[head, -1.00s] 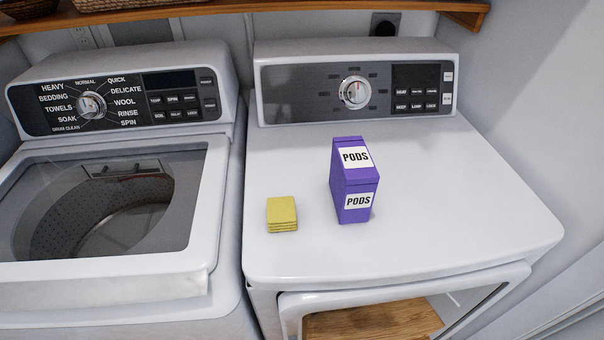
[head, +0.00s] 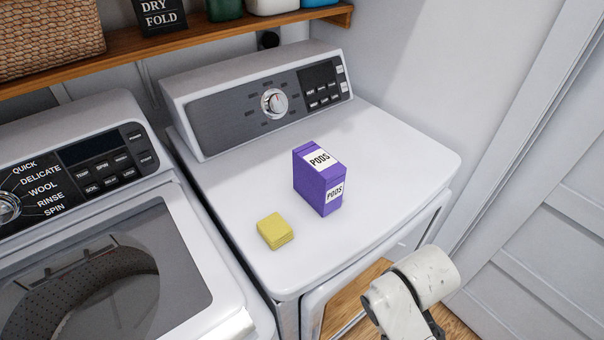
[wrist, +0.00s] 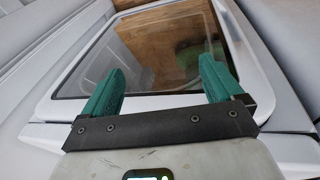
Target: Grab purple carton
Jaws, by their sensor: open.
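The purple carton (head: 318,180), labelled PODS on its top and front, stands upright on the white dryer top (head: 390,165) in the head view. My gripper shows in the wrist view (wrist: 160,85), with two teal fingers spread apart and nothing between them. It faces the dryer's front window (wrist: 165,45). The carton is not in the wrist view. In the head view a white part of my arm (head: 415,285) is low in front of the dryer, to the right of and below the carton. The gripper fingers are not visible there.
The washer (head: 225,290) stands to the left. A wooden shelf (head: 180,42) hangs behind. The dryer top around the carton is otherwise clear.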

